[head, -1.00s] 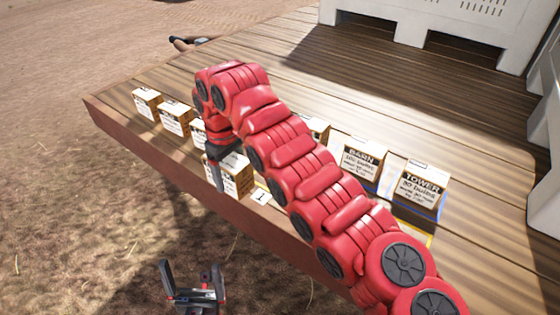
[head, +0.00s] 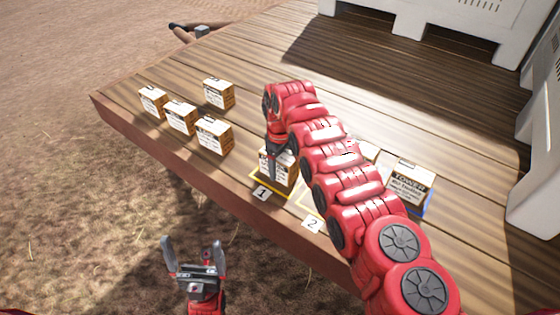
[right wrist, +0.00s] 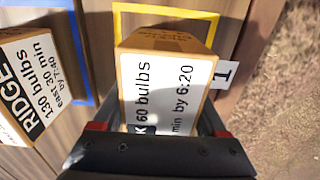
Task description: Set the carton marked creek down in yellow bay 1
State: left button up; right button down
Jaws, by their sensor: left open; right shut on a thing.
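My right gripper (head: 276,146) is shut on a carton (head: 272,169) with a white label. In the right wrist view the held carton (right wrist: 165,92) shows a word ending in K, "60 bulbs" and "by 6:20"; the gripper hides the rest of the word. It is at yellow bay 1 (head: 258,182), beside the number 1 tag (head: 262,193). The yellow outline (right wrist: 150,8) also shows around its far side in the wrist view. I cannot tell whether its base touches the deck. My left gripper (head: 194,252) is open and empty, out over the ground before the deck.
Several cartons (head: 181,118) stand on the deck to the left. A RIDGE carton (right wrist: 35,85) stands beside a blue outline. The TOWER carton (head: 410,188) stands at the right. A number 2 tag (head: 312,226) marks the neighbouring yellow bay. Large white bins (head: 405,22) stand behind.

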jog(key=shift+f+b, duration=0.2)
jog(key=shift+b, duration=0.15)
grip_release()
jog(key=shift+r, duration=0.1)
jog(key=shift+r+p, duration=0.2)
jog(key=shift+p, duration=0.1)
notch_tip(320, 180, up, 6)
jog(key=b, duration=0.3)
jog(key=shift+a+r, duration=0.1)
notch_tip(320, 180, up, 5)
jog(key=shift+s+r+p, duration=0.1)
jog(key=shift+p, duration=0.95)
jog(key=shift+r, duration=0.2)
